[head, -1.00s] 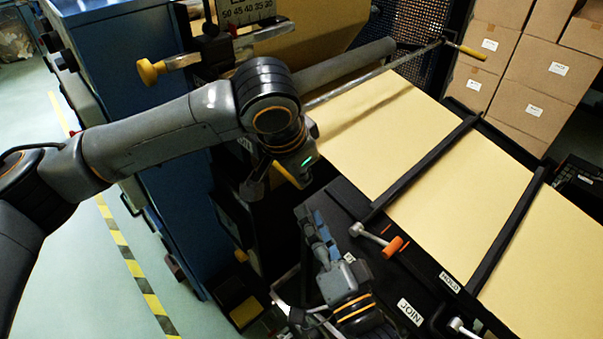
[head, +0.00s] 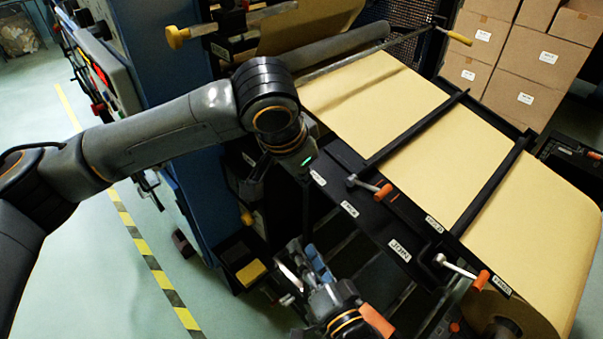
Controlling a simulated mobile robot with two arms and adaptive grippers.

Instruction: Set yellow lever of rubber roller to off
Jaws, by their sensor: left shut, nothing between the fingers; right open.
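The grey roller (head: 345,50) runs across the top of the machine. A yellow-tipped lever (head: 178,38) sticks out to the left, above my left forearm. A thin rod with a yellow handle (head: 460,38) lies near the roller's right end; I cannot tell which yellow handle belongs to the rubber roller. My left gripper (head: 255,183) is shut and empty, pointing down beside the machine, well below the left lever and touching neither handle. Its fingertips are dark and partly hidden. My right gripper (head: 302,264) is open and empty at the bottom, apart from the handles.
Kraft paper (head: 370,100) runs over a dark table toward a large roll. Stacked boxes (head: 525,55) stand at the back right. The floor at left, with a striped line (head: 150,262), looks clear.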

